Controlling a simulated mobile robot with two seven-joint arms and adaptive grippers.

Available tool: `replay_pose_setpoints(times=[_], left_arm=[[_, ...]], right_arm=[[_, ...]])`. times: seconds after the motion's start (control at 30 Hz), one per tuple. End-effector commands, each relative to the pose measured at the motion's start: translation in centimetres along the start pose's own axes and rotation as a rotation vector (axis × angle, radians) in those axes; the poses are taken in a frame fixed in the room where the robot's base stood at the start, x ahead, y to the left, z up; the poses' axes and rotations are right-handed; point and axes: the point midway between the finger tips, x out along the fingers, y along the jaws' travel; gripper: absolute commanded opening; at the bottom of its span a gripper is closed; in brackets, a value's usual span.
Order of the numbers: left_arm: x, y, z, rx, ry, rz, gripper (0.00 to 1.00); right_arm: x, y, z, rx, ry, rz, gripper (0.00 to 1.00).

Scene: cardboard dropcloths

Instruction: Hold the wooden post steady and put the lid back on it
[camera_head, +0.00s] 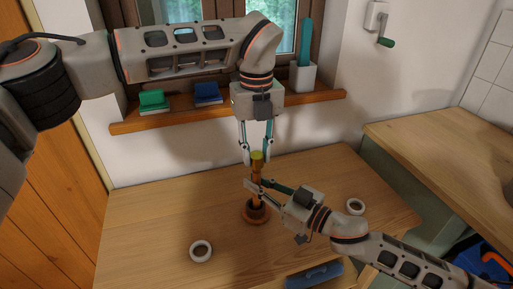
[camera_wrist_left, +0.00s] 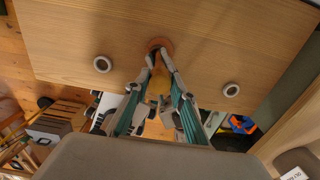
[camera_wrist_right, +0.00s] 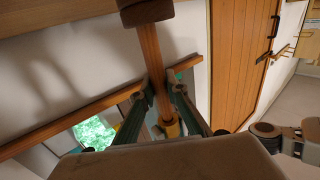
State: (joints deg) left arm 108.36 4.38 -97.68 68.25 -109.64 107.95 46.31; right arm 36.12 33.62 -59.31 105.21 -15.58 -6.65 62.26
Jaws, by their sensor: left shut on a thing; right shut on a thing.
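The wooden post (camera_head: 257,179) stands upright on the table, with a darker round base (camera_head: 257,213). My left gripper (camera_head: 257,160) comes down from above and is shut on the lid. The left wrist view shows the lid (camera_wrist_left: 158,88) between its fingers. My right gripper (camera_head: 254,187) is shut on the post's shaft, below the lid. The right wrist view shows the shaft (camera_wrist_right: 151,65) between its fingers, with the lid (camera_wrist_right: 171,128) beyond them.
Two white rings lie on the table, one front left (camera_head: 201,251) and one right (camera_head: 355,206). A blue object (camera_head: 315,274) is at the front edge. The windowsill (camera_head: 180,118) and a counter (camera_head: 450,135) border the table.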

Motion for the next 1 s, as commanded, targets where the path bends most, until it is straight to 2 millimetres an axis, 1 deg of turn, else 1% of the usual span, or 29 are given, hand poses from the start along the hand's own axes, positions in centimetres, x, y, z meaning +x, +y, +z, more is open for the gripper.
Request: replay_pose_setpoints(times=[0.1,0.63,1.0], left_arm=[[0.36,0.02,0.0,-0.001,0.001,0.0,0.09],[0.39,0.02,-0.01,-0.001,0.001,0.0,0.09],[1.06,0.03,-0.01,-0.002,0.001,0.001,0.09]], right_arm=[[0.0,0.01,0.01,0.0,0.0,0.0,0.0],[0.0,0.01,0.02,0.0,0.0,0.0,0.0],[0.0,0.01,0.02,0.0,0.0,0.0,0.0]])
